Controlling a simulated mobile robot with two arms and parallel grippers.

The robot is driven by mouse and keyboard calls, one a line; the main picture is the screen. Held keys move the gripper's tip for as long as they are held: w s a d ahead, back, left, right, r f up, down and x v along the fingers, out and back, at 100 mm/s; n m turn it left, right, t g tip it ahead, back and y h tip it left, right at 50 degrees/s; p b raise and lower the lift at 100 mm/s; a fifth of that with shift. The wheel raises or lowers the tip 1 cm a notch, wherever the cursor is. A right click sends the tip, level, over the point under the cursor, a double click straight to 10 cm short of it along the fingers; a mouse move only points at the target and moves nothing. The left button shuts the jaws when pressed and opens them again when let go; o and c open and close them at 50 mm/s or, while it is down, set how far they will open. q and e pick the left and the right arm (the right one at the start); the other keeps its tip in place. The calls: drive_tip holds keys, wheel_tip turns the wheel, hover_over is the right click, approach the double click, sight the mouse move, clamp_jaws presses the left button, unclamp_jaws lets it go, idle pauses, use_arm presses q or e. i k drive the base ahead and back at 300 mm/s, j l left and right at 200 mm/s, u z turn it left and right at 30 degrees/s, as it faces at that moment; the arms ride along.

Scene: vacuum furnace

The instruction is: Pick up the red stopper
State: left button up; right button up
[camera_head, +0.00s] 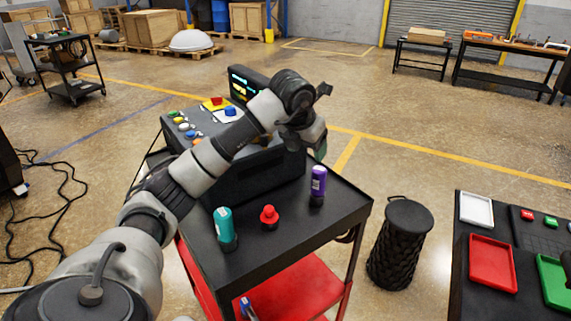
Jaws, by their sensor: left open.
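The red stopper (269,217) stands upright on the black top of the cart (290,235), between a teal bottle (225,228) on its left and a purple bottle (317,186) on its right. My left arm comes in from the lower left and arches over the console. My left gripper (316,147) is at its far end, beyond and above the purple bottle, apart from the stopper. It is open, and its fingers are partly hidden by the wrist.
A dark console (250,175) with coloured buttons and a small screen fills the cart's far side. A black woven bin (400,240) stands right of the cart. A table at the right edge holds a white tray (477,209), a red tray (492,262) and a green tray (553,283).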

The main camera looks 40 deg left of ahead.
sight(269, 218)
drive_tip(key=u, duration=1.35)
